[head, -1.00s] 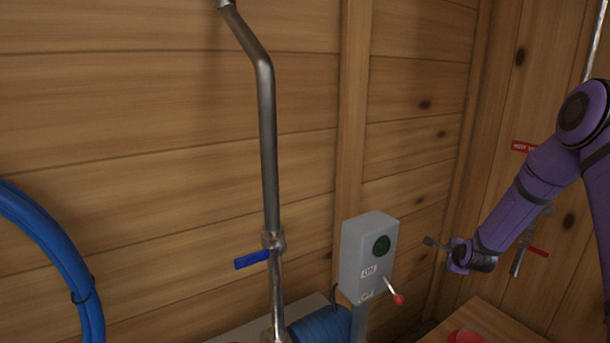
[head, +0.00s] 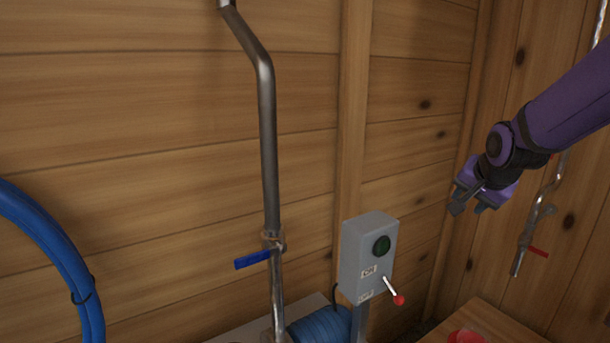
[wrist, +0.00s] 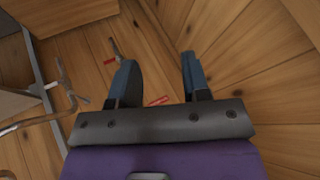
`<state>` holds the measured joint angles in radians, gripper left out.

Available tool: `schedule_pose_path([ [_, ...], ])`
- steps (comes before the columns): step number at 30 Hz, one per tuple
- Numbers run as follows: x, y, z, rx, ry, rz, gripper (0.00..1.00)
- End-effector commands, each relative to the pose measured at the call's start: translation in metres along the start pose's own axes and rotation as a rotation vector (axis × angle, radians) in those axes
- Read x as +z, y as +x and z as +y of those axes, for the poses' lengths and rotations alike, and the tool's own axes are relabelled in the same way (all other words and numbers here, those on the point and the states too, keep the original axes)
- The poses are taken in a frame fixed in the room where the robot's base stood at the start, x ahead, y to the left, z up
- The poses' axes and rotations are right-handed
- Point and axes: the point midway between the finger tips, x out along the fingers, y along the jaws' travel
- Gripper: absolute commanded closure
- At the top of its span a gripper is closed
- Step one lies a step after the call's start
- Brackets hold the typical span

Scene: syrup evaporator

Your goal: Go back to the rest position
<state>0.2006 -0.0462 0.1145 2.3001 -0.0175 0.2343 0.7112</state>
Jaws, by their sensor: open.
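My gripper (head: 468,205) is at the right of the head view, at the end of my purple arm, in the air to the right of the grey switch box. Its two fingers also show in the wrist view (wrist: 160,82), apart, with nothing between them. In the wrist view, wooden planks and red-handled pipework lie beyond the fingers. No rest position is marked in either view.
A grey switch box (head: 367,258) with a green button and a red-tipped lever (head: 397,298) stands left of my gripper. A steel pipe (head: 268,150) with a blue handle (head: 252,259) runs along the wall. A red-handled pipe (head: 525,240) is at right. Blue hose (head: 50,245) hangs at left.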

Motion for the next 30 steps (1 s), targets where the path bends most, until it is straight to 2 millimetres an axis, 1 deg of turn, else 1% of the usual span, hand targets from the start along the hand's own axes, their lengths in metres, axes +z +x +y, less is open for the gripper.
schedule_pose_path([
  [1,0.006,-0.02,0.001,0.003,-0.046,-0.003,0.57],
  [6,0.033,-0.074,0.013,0.024,-0.207,-0.036,0.57],
  [12,0.067,-0.133,0.035,0.036,-0.391,-0.082,0.57],
  [18,0.106,-0.181,0.063,0.033,-0.569,-0.136,0.57],
  [21,0.123,-0.2,0.078,0.026,-0.646,-0.161,0.57],
  [24,0.136,-0.212,0.089,0.019,-0.705,-0.182,0.57],
  [27,0.144,-0.219,0.097,0.015,-0.742,-0.196,0.57],
  [30,0.148,-0.222,0.1,0.012,-0.759,-0.203,0.57],
])
